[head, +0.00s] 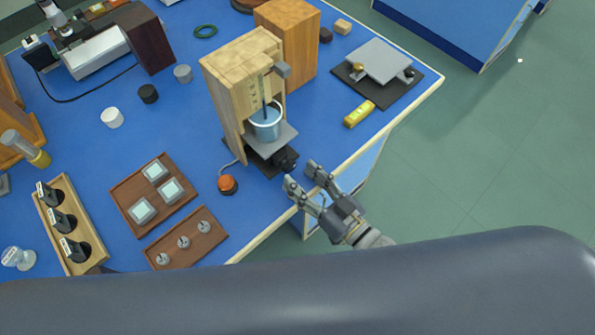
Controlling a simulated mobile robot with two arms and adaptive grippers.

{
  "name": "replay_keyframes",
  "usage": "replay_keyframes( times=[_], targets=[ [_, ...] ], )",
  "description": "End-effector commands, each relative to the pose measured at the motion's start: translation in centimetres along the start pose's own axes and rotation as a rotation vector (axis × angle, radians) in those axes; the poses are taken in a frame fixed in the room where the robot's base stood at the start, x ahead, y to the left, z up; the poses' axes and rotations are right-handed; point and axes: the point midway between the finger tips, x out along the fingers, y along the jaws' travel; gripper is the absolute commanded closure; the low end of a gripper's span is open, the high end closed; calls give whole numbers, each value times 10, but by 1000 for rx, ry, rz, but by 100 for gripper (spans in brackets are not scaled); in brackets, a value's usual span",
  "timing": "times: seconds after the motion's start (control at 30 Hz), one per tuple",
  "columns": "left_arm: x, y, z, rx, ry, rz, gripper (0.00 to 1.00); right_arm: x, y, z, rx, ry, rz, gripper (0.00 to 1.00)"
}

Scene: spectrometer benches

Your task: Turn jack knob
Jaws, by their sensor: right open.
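The jack (277,143) has a grey top plate and stands under a wooden frame (226,90) near the front right edge of the blue bench. A beaker (265,122) with bluish contents stands on its plate. A black knob (287,160) sticks out at the jack's front right side. My right gripper (302,175) is open and empty at the bench edge, just in front of the knob. Its two fingertips point toward the knob and appear apart from it. My left gripper is not in view.
An orange-topped button (227,184) stands left of the jack. Wooden trays (189,201) with glassy blocks and small metal pieces lie further left. A yellow level (359,114) and a grey plate on a black base (416,88) lie to the right. Open floor lies beyond the edge.

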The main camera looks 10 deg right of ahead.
Motion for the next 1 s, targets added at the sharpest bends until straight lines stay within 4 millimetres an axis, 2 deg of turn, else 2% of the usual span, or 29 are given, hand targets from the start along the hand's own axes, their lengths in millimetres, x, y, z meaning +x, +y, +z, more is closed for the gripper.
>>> replay_keyframes(
  times=[0.03, 0.2, 0.4, 0.6, 0.87, 0.97, 1.0],
  targets=[
    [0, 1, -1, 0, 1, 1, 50, -13, 0, 2, 0, -4, 0, 50],
    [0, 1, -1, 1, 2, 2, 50, -50, 0, 1, 0, -5, 0, 50],
    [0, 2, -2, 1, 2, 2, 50, -82, 0, 1, 0, -3, 0, 50],
    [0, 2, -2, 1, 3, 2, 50, -94, 0, 0, 0, 0, 0, 50],
    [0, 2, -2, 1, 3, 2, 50, -94, 0, 0, 0, 0, 0, 50],
    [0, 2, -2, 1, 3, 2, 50, -94, 5, 7, -7, -14, 10, 50],
    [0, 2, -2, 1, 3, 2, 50, -94, 10, 15, -16, -32, 21, 50]
  ],
)
